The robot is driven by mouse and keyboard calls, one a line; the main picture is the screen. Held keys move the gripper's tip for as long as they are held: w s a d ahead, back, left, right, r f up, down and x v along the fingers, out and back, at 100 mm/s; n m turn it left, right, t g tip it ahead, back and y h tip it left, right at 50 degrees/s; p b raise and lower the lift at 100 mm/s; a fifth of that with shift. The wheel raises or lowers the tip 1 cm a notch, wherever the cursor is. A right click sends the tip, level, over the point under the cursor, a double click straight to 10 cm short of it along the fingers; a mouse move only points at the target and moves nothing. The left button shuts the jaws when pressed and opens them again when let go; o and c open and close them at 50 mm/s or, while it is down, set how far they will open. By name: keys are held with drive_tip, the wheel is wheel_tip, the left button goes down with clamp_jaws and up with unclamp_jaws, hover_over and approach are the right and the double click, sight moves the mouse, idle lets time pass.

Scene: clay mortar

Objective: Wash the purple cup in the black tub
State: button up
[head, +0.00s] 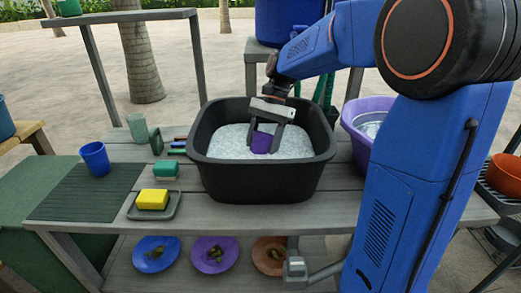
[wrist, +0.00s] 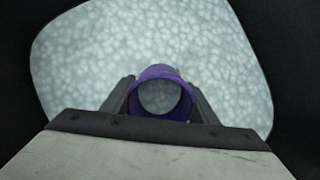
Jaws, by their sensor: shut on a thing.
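The black tub (head: 262,183) stands on the grey table, filled with pale, foamy-looking water (head: 222,142). The purple cup (head: 262,143) is inside the tub, at the water's surface, and its lower part is hard to see. My gripper (head: 265,135) reaches down into the tub and is shut on the cup, one finger on each side. In the wrist view the cup's round rim (wrist: 160,72) shows between the two fingers, with a pale inside that looks like the water. The tub's dark walls (wrist: 20,120) surround the water there.
A purple tub (head: 368,105) stands right of the black tub. Plates lie on the shelf below.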

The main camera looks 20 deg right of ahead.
drive_tip(key=shift+f, duration=0.6)
drive_tip(key=shift+r, duration=0.15)
idle(0.4)
drive_tip(key=shift+a, duration=0.1)
